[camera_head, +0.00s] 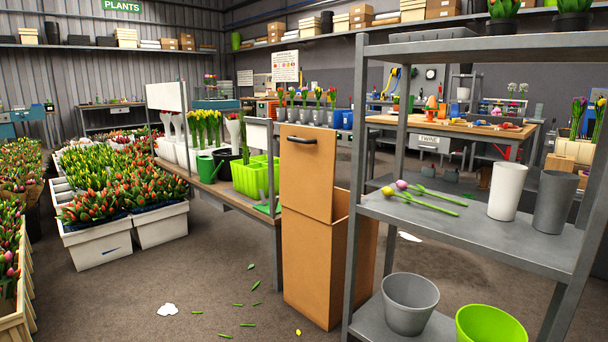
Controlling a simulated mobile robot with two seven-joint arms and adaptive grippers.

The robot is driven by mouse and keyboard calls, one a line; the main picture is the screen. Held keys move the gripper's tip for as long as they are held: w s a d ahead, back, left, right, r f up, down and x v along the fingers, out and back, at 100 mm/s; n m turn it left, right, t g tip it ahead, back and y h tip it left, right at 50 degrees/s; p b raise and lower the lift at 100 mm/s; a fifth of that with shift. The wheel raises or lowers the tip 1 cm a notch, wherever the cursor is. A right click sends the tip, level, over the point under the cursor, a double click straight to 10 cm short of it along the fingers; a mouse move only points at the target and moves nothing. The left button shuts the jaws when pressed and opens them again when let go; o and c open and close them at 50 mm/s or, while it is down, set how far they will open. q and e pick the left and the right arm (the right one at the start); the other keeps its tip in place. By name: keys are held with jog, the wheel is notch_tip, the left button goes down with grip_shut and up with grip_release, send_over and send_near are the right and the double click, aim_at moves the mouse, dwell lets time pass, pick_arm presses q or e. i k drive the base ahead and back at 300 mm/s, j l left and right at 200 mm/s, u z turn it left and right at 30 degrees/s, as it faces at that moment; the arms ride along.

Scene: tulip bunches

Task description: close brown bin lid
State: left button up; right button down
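The brown bin (318,268) is a tall tan box on the floor, between the wooden bench and the grey metal shelf. Its lid (306,182) stands upright, raised above the bin's top, with a dark handle (301,140) near its upper edge. The bin's opening shows a little to the right of the lid. The shelf's post stands in front of the bin's right side. Neither of my grippers is in view.
The grey shelf (455,222) at the right holds two tulips, cups and pots. The wooden bench (228,193) stands left of the bin. White tulip crates (95,248) fill the left. Leaves litter the open floor (200,285) in front.

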aim_at(308, 155)
jog(key=i+l, duration=0.45)
jog(key=i, duration=0.15)
jog(key=i+l+z, duration=0.1)
jog(key=i+l, duration=0.35)
jog(key=i, duration=0.15)
